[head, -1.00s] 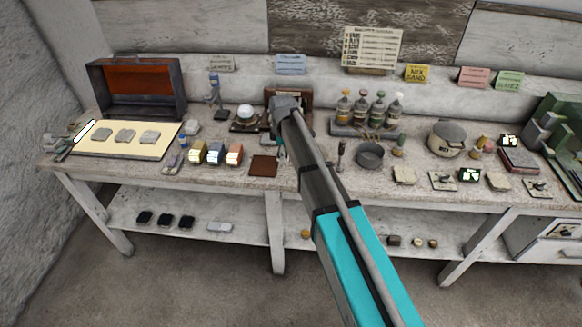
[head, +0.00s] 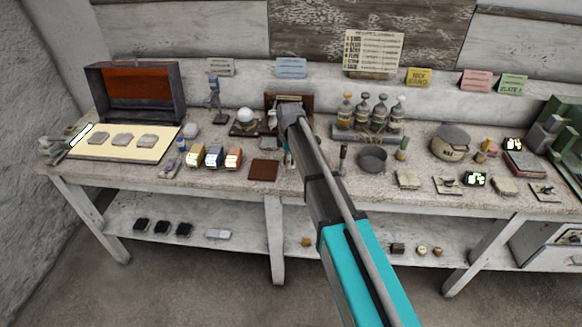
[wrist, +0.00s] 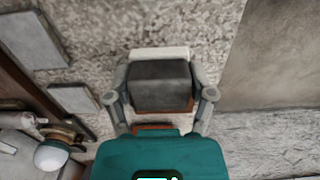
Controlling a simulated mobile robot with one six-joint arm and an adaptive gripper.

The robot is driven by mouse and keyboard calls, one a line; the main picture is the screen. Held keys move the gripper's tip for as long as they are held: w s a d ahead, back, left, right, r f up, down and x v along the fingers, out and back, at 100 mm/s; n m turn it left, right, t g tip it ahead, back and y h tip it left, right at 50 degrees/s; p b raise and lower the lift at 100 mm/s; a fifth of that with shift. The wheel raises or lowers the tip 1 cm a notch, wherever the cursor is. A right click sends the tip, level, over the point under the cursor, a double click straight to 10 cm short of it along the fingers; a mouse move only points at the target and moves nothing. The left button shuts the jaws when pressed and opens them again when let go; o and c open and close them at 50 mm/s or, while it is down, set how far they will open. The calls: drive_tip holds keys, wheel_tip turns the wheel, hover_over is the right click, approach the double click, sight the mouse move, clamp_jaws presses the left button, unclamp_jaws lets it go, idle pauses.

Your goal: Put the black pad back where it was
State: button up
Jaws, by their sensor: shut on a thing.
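My gripper (wrist: 160,98) is shut on a dark, boxy block, which I take to be the black pad (wrist: 160,75), in the wrist view. One finger presses on each side of it. A pale strip shows along its far edge and a red-brown strip at its near edge; I cannot tell what these belong to. In the head view my arm hides the held pad, and only a bit of the teal gripper (head: 287,158) shows over the bench. Several similar black pads (head: 162,228) lie in a row on the lower shelf at the left.
The bench (head: 225,180) is crowded. A brown mat (head: 264,170), coloured blocks (head: 213,157) and a white sphere on a stand (head: 245,115) are left of my arm; a grey bowl (head: 372,158) is at right. A pale pad (head: 219,234) lies right of the shelf's black pads.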

sight(291, 171)
drive_tip(key=shift+w+d+f+b, duration=0.2)
drive_tip(key=shift+w+f+b, duration=0.15)
drive_tip(key=shift+f+b, duration=0.2)
wheel_tip(291, 171, down, 3)
drive_tip(key=b, duration=0.2)
drive_tip(key=shift+b, duration=0.4)
drive_tip(key=o, duration=1)
drive_tip(key=shift+c, duration=0.2)
drive_tip(key=shift+r, duration=0.15)
wheel_tip(291, 171, up, 12)
drive_tip(key=p, duration=1.2)
drive_tip(key=shift+d, duration=0.1)
